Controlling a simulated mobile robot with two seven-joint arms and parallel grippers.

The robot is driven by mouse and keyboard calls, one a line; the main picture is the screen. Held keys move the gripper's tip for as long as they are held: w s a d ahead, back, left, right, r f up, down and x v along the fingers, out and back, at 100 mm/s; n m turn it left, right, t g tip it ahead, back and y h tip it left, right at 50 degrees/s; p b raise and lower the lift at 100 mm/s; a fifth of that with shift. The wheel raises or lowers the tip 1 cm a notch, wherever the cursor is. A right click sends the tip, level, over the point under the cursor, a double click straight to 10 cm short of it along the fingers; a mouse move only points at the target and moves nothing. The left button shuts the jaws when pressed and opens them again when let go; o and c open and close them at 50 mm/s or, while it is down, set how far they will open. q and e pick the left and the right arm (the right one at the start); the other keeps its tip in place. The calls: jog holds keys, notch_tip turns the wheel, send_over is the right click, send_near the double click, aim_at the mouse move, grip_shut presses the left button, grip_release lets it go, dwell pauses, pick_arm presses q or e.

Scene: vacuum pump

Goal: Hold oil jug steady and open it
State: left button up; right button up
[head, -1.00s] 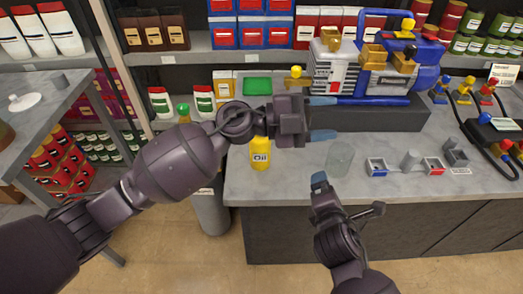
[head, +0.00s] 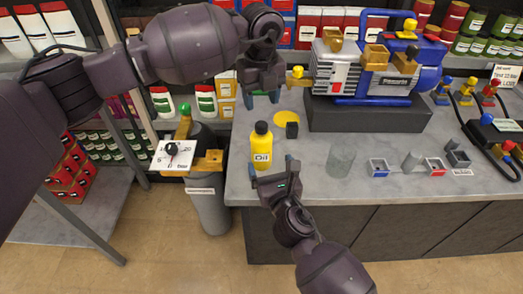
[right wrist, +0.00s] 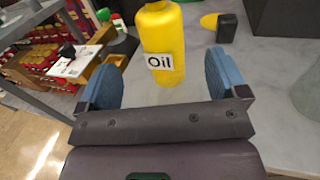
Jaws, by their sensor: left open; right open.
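The yellow oil jug (head: 261,150) stands upright near the left front of the grey counter, with a white "Oil" label and a dark cap (head: 261,127) on top. In the right wrist view the jug (right wrist: 163,45) shows ahead, between the finger directions, with its top cut off. My right gripper (head: 272,170) is open and empty just in front of the jug; its blue fingertips (right wrist: 165,80) are spread to either side of the jug's lower body. My left gripper (head: 261,97) is open and empty, pointing down above and behind the jug's cap.
The blue vacuum pump (head: 385,65) stands on a dark block behind. A glass (head: 341,159) stands to the right.

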aim_at(261, 140)
jog(key=x, duration=0.9)
jog(key=shift+w+a, duration=0.1)
jog(key=shift+w, duration=0.25)
